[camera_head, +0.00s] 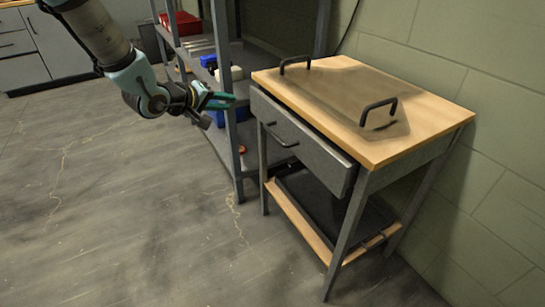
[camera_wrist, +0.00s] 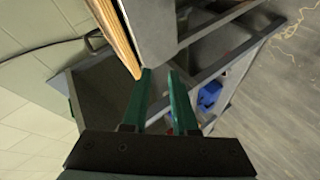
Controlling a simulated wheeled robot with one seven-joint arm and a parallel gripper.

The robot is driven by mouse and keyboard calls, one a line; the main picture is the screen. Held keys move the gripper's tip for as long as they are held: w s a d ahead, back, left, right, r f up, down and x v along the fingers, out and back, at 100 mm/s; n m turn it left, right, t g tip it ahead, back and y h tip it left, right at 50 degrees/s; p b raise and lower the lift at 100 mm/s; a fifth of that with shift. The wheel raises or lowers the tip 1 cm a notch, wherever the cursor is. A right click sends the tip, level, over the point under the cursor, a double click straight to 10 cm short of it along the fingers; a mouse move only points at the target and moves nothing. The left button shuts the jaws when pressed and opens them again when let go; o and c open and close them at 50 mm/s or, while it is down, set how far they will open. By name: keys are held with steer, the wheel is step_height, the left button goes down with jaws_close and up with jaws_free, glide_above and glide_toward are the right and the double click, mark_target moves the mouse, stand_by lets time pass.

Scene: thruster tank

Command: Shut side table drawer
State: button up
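The side table (camera_head: 445,118) has a wooden top and grey metal legs and stands against the wall. Its grey drawer (camera_head: 322,150), with a dark bar handle (camera_head: 280,136), sticks out a little from under the top, so it is partly open. My gripper (camera_head: 221,100) has green fingers and is to the left of the drawer front, apart from it in the head view. In the wrist view my gripper (camera_wrist: 160,78) has its fingers apart with nothing between them. The drawer front (camera_wrist: 150,28) and the wooden top's edge (camera_wrist: 117,35) show just beyond the fingertips.
A grey metal shelf unit (camera_head: 229,92) with a red box (camera_head: 182,23) and blue items stands close behind my gripper. A tray with two black handles (camera_head: 378,110) lies on the table top. The floor (camera_head: 110,200) in front is clear.

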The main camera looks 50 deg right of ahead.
mark_target(274, 134)
steer(key=s+a+f+g+h+b, duration=0.1)
steer(key=s+a+f+g+b, duration=0.15)
steer(key=s+b, duration=0.2)
steer(key=s+a+f+g+h+b, duration=0.1)
steer(key=s+a+f+g+b, duration=0.15)
steer(key=s+g, duration=0.2)
steer(key=b+x, duration=0.1)
steer(key=x, duration=0.2)
steer(key=b+x, duration=0.1)
steer(key=x, duration=0.2)
steer(key=s+b+x, duration=0.1)
steer(key=x, duration=0.3)
steer(key=shift+a, duration=0.1)
jaws_close()
stand_by(0.8)
